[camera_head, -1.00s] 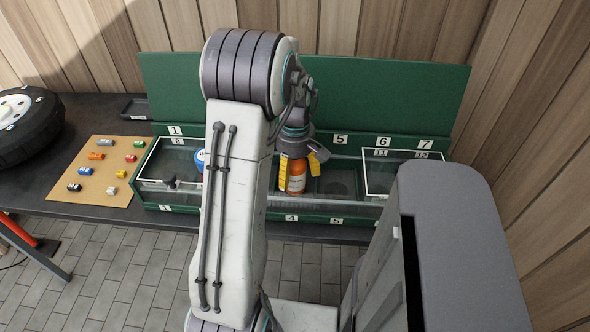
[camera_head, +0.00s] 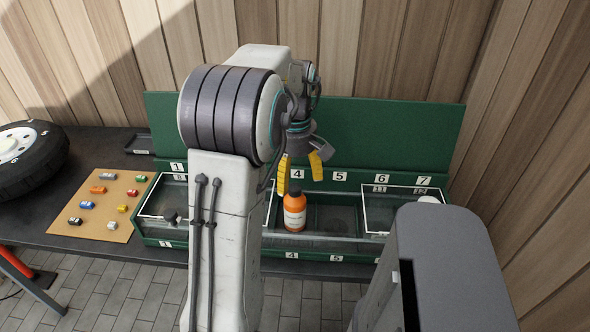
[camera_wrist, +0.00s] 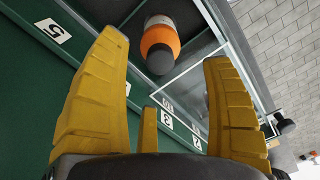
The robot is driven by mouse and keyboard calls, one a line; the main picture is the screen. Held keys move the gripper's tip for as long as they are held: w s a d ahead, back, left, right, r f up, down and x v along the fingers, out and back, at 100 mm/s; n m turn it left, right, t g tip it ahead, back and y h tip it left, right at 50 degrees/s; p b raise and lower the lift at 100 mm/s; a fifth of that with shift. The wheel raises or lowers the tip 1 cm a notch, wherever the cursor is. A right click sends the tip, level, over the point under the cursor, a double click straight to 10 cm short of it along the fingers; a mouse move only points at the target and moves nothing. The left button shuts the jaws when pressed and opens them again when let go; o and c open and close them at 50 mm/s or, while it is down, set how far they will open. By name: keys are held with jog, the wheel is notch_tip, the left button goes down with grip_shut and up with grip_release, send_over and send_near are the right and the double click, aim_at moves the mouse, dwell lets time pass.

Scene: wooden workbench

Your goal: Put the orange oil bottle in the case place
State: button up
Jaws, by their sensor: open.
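The orange oil bottle (camera_head: 295,212), with a dark cap and a white label, stands upright in a compartment of the green case (camera_head: 318,250), near the labels marked 4. My gripper (camera_head: 300,170) is above the bottle, with its yellow fingers spread and nothing between them. In the wrist view, the bottle (camera_wrist: 160,40) shows beyond the fingertips, cap towards the camera, apart from both fingers. My arm hides the left-middle part of the case.
The case's raised green lid (camera_head: 400,135) stands behind. Clear-covered sections lie at the left (camera_head: 165,198) and right (camera_head: 395,208). A board of small coloured parts (camera_head: 98,207) and a wheel (camera_head: 28,160) are at the left. The compartment right of the bottle looks empty.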

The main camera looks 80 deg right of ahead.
jog(key=shift+r, duration=0.55)
jog(key=shift+w, duration=0.2)
jog(key=w+a+r+n+h, duration=0.1)
jog(key=w+a+r, duration=0.1)
jog(key=w+a, duration=0.65)
jog(key=w+a+r+n, duration=0.15)
jog(key=w+a, duration=0.45)
jog(key=w, duration=0.6)
jog(key=a+f+n+t+y, duration=0.1)
jog(key=a+f+n+t, duration=0.1)
jog(key=a, duration=2.3)
jog(key=shift+a+t, duration=0.25)
jog(key=shift+t, duration=0.45)
